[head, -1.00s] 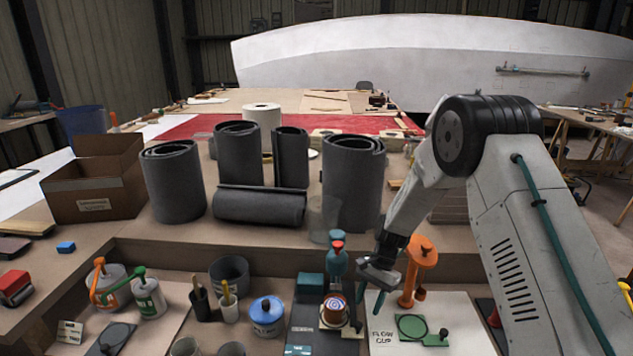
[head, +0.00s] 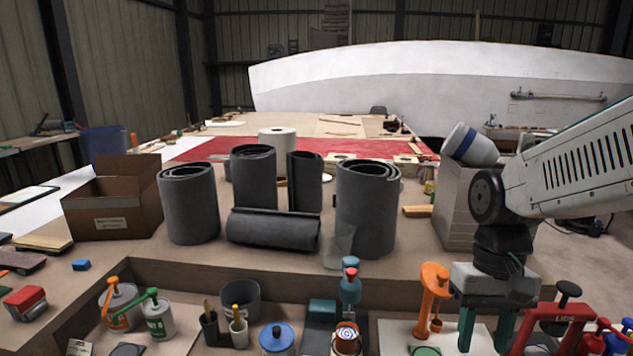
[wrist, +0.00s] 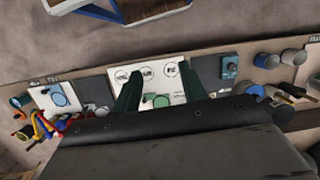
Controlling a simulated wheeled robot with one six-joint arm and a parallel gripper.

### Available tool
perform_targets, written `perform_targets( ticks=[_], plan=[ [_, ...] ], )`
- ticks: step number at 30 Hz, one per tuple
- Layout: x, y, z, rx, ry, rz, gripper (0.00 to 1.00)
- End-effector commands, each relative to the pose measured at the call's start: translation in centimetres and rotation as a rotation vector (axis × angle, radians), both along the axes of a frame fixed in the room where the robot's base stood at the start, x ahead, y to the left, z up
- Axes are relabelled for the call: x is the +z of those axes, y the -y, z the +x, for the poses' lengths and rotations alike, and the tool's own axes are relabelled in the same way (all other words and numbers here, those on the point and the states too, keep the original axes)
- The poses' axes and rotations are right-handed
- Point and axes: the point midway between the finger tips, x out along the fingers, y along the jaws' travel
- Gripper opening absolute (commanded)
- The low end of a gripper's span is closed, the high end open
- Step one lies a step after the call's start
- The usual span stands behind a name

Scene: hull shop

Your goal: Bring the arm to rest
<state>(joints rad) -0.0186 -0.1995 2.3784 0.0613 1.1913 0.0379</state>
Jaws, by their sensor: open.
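My gripper (head: 484,325) hangs on the right side of the head view, pointing down with its two green fingers apart and nothing between them. It is above the bench, just right of an orange stand (head: 434,295). In the wrist view my gripper (wrist: 158,92) shows two dark green fingers spread over a white board (wrist: 165,80) with a small green disc on it. My arm reaches in from the right edge of the head view. The lower ends of the fingers stand in front of the white board in the head view.
Grey rolls (head: 367,205) stand on the raised shelf behind. A red press-like tool (head: 555,325) is close right of my gripper. A teal-topped bottle (head: 350,290), a blue-lidded pot (head: 277,337) and a cardboard box (head: 113,200) are to the left. A white hull (head: 450,85) fills the background.

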Motion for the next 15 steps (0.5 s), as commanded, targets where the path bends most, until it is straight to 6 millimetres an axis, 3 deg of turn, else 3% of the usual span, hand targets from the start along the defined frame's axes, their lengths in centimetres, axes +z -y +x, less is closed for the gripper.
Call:
perform_targets(
  ticks=[3,9,15],
  plan=[
    [1.9,0.7,-3.5,0.035,0.069,-0.016,0.42],
    [3.8,1.6,-8.0,0.056,0.192,-0.046,0.42],
    [5.3,1.8,-9.9,0.048,0.306,-0.053,0.42]
  ],
)
